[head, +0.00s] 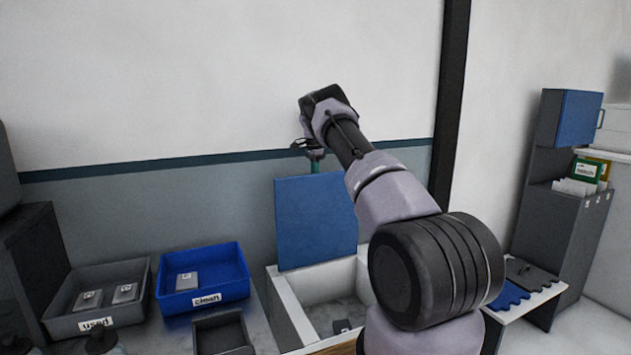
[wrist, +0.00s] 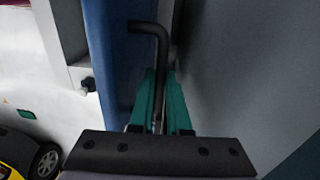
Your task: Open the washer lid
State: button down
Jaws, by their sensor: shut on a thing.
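The washer (head: 291,310) is a white open-topped box on the bench, with its cavity showing. Its blue lid (head: 306,225) stands about upright at the back edge, so the washer is open. My gripper (head: 315,164) is at the top edge of the lid. In the wrist view, the teal fingers of my gripper (wrist: 162,85) are shut on the bent black handle (wrist: 161,45), beside the blue lid (wrist: 112,50). My arm hides the right side of the washer and part of the lid.
A grey bin (head: 64,318) labelled "used" and a blue bin (head: 228,290) labelled "clean" stand left of the washer, each holding small parts. A dark tray (head: 222,335) is in front. A grey cabinet (head: 540,225) stands at right. The wall is close behind the lid.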

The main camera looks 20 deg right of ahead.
jog(key=shift+a+f, duration=0.1)
jog(key=shift+f, duration=0.2)
jog(key=c, duration=0.9)
grip_release()
jog(key=shift+r, duration=0.1)
jog(key=shift+r, duration=0.1)
jog(key=r, duration=0.7)
jog(key=w+r, duration=0.1)
jog(key=r, duration=0.2)
jog(key=shift+r, duration=0.3)
jog(key=shift+s, duration=0.1)
